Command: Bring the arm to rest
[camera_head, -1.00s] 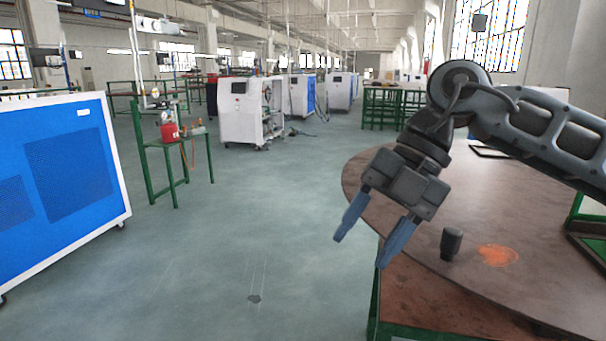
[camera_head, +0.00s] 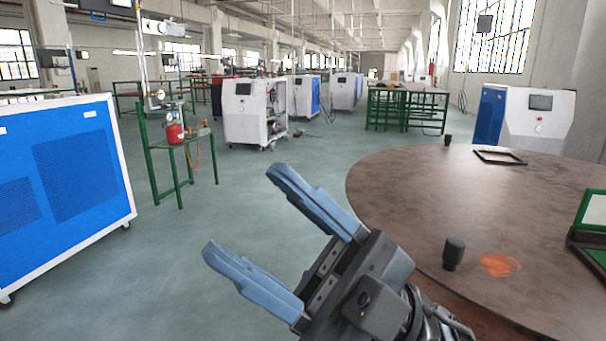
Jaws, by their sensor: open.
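My gripper (camera_head: 240,213) is in the lower middle of the head view. Its two blue fingers are spread wide apart and point up and to the left. Nothing is between them. The gripper is over the open floor, left of the round brown table (camera_head: 420,185), and its body hides part of the table's near left edge. The rest of my arm runs out of view at the bottom.
A black cylinder (camera_head: 453,254) stands on the table beside an orange patch (camera_head: 499,265). Another small black piece (camera_head: 448,140) and a dark frame (camera_head: 499,157) are at its far side. A blue cabinet (camera_head: 75,180) stands left. A green stand (camera_head: 180,150) holds a red object. The middle floor is clear.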

